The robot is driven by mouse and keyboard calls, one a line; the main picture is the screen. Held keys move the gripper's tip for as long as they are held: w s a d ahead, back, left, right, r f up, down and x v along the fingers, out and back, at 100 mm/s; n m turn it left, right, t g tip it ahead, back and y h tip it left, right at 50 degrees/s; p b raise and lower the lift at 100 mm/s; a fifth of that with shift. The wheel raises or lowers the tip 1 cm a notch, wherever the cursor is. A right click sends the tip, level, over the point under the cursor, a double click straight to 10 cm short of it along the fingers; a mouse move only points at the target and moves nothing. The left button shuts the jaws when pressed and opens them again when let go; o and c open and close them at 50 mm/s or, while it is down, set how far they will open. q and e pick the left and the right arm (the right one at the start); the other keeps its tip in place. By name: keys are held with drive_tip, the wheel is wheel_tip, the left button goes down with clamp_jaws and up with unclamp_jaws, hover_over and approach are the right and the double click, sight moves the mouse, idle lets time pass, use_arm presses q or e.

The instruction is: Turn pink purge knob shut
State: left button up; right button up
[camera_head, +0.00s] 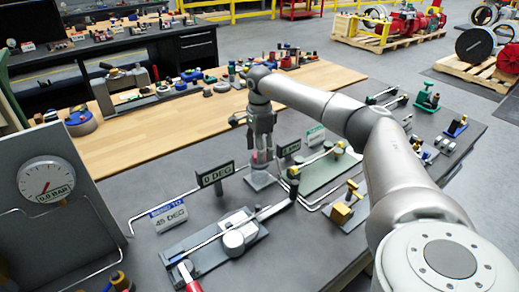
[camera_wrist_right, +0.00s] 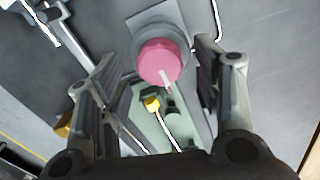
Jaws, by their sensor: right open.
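The pink purge knob (camera_wrist_right: 160,62) sits on a grey round base on the bench, seen from above in the right wrist view. A pale pointer mark on it points toward the bottom of that view. My right gripper (camera_wrist_right: 153,80) is open, with one finger on each side of the knob and visible gaps between. In the head view my right gripper (camera_head: 262,150) points down over the knob's grey base plate (camera_head: 260,181), and only a hint of pink shows between the fingers. My left gripper is not in view.
Signs reading "0 DEG" (camera_head: 216,175) and "45 DEG" (camera_head: 169,216) stand left of the knob. A lever valve assembly (camera_head: 235,238) lies in front. A green plate (camera_head: 322,172) with a yellow-tipped rod is to the right. A gauge panel (camera_head: 45,185) stands far left.

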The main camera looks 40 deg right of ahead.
drive_tip(key=shift+f, duration=0.6)
drive_tip(key=c, duration=1)
